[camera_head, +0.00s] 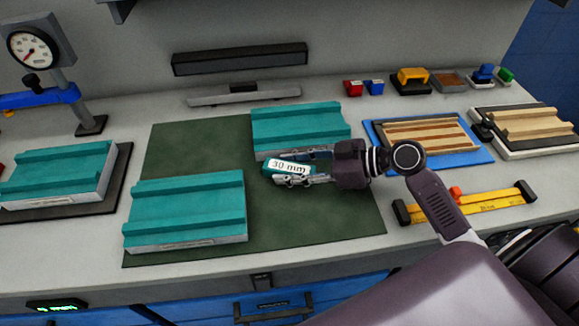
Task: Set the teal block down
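A small teal block (289,168) with a white label reading "30 mm" sits between the fingers of my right gripper (296,167). The gripper reaches in from the right, shut on the block, with one finger on the far side and one on the near side. It is over the dark green mat (195,150), in front of a teal grooved panel (295,121) at the back of the mat. How far the block is above the mat is hard to tell. My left gripper is not in view.
A second teal panel (186,209) lies front left on the mat, and a third (60,173) is on a dark plate under a dial gauge (33,50). A blue tray (376,134) and a yellow ruler-like bar (470,205) are right. The mat is bare front right of the block.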

